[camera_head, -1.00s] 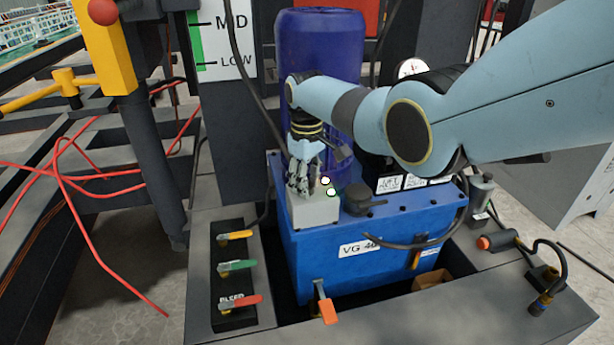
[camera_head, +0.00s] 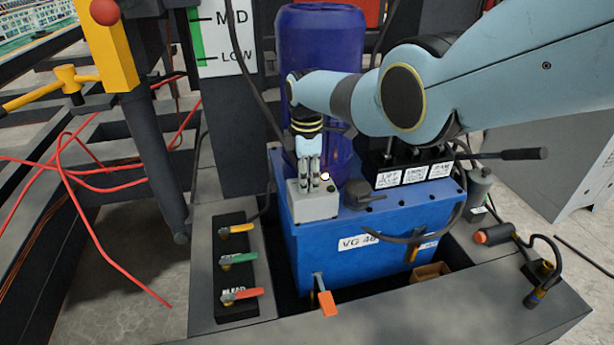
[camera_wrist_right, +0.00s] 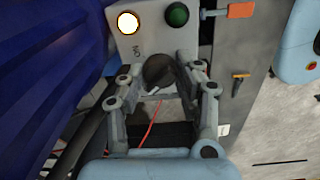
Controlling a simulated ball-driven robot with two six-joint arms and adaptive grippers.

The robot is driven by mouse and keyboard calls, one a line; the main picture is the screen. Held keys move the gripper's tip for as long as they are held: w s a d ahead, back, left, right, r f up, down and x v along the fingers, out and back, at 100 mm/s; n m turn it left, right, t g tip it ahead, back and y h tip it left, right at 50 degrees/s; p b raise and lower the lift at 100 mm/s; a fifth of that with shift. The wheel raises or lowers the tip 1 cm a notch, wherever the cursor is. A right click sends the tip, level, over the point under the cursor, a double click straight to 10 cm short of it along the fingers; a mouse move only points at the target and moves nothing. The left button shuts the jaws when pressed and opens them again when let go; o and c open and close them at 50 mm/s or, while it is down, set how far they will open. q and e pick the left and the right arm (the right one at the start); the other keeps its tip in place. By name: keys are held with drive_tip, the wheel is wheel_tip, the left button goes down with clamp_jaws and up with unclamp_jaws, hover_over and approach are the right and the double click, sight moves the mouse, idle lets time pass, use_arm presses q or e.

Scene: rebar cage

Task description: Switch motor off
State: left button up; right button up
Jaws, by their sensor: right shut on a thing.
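The motor switch box (camera_head: 313,205) is a light grey box on the blue power unit (camera_head: 350,245), beside the dark blue motor (camera_head: 322,60). In the wrist view its face (camera_wrist_right: 150,43) carries a lit white lamp (camera_wrist_right: 128,22), a dark green lamp (camera_wrist_right: 177,14) and a dark round knob (camera_wrist_right: 159,71). My right gripper (camera_wrist_right: 158,92) is at the knob, its fingers closed on the knob from both sides. In the head view my right gripper (camera_head: 316,184) points down at the box and covers the knob. My left gripper is not in view.
Yellow, green and red valve levers (camera_head: 240,261) stand on a panel left of the unit. An orange lever (camera_head: 327,303) sits in front. Labelled levers (camera_head: 415,173) stand right of the motor. Red hoses (camera_head: 75,165) lie at the left.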

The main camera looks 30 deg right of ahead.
drive_tip(key=shift+n, duration=0.6)
drive_tip(key=o, duration=1.2)
drive_tip(key=shift+c, duration=0.2)
wheel_tip(320, 180, up, 12)
drive_tip(key=shift+s+f, duration=0.1)
